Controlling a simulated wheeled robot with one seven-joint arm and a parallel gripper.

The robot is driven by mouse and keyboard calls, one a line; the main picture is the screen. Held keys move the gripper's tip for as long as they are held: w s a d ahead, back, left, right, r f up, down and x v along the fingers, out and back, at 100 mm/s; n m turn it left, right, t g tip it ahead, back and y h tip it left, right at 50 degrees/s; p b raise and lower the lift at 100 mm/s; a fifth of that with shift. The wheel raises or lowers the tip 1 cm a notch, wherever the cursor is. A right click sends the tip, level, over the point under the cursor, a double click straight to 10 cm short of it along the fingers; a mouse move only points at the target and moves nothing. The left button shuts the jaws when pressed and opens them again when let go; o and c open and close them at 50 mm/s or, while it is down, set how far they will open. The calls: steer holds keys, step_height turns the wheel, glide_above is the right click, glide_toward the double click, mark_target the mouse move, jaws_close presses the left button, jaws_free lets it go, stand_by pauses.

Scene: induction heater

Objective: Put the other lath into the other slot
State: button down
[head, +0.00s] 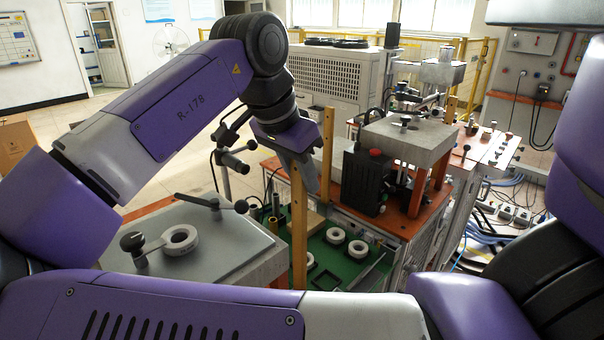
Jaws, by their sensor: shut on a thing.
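A long light wooden lath (299,235) hangs upright in front of the green surface. My gripper (302,170) is shut on its upper part. Its lower end reaches down to the edge of my arm, which hides what is below. A second upright wooden lath (327,150) shows just to the right of my gripper, farther back, with its lower end near the edge of the orange-topped bench. I cannot make out either slot or whether the second lath sits in one.
A grey plate (215,245) with a ring (180,238) and clamp handles stands at left. Several rings lie on the green surface (345,262). A black box (366,182) and a grey block on posts (410,137) stand at right. My arm covers the foreground.

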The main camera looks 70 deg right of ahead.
mark_target(302, 192)
steer(key=shift+f+b, duration=0.75)
steer(key=shift+f, duration=0.95)
steer(key=c, duration=1.1)
jaws_free()
steer(key=shift+o, duration=0.2)
steer(key=shift+v, duration=3.95)
